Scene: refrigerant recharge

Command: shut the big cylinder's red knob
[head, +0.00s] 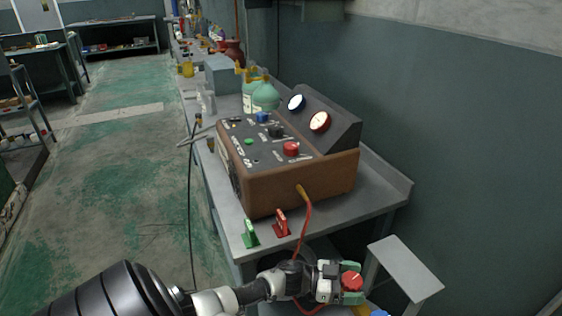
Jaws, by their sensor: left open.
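The big cylinder's red knob (351,281) shows at the bottom right, below the front end of the bench. My left gripper (352,283) is open, with its green-tipped fingers on the far and near sides of the knob. I cannot tell whether the fingers touch it. The cylinder's body is mostly hidden below the frame and behind my arm; a bit of yellow (362,310) shows under the knob. My right gripper is not in view.
A brown recharge machine (270,188) with knobs and two gauges stands on the grey bench (375,203). A red hose (306,222) runs down from it near my left wrist. Green (250,236) and red (282,224) handles sit at the bench end. A grey panel (405,268) is right of the knob.

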